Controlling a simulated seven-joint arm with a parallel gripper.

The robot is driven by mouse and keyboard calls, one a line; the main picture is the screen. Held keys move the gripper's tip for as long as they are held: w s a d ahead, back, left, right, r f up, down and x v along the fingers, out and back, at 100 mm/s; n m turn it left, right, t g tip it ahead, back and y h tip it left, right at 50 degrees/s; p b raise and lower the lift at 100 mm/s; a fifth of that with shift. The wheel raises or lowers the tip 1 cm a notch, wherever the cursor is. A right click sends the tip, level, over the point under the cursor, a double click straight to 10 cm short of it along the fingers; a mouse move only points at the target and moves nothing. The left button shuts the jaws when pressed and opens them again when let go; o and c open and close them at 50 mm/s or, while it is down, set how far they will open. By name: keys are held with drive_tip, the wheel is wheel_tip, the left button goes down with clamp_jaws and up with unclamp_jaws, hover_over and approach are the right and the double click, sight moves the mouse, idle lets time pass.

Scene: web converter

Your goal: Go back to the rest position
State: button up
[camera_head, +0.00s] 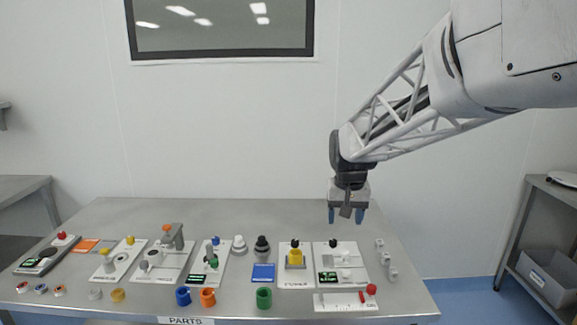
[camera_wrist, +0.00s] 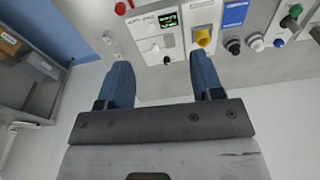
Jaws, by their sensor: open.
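My gripper (camera_head: 346,215) hangs from the arm above the back right part of the metal table (camera_head: 215,212), with its blue fingers pointing down. The fingers are apart and nothing is between them. In the wrist view, the gripper (camera_wrist: 163,88) shows two blue fingers spread wide, with the table top and panels beyond them. The gripper is clear of the table and touches nothing that I can see.
Panels with a yellow block (camera_head: 295,258) and a green display (camera_head: 327,277) stand below the gripper. Blue (camera_head: 183,296), orange (camera_head: 207,297) and green (camera_head: 264,298) cups line the front. A shelf (camera_head: 546,235) stands right, past a floor gap. The table's back strip is bare.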

drive_tip(key=s+d+f, duration=0.1)
drive_tip(key=s+d, duration=0.1)
drive_tip(key=s, duration=1.4)
drive_tip(key=s+d+f+t, duration=0.1)
drive_tip(key=s+d+f, duration=0.1)
drive_tip(key=s, duration=1.5)
drive_tip(key=shift+d, duration=0.25)
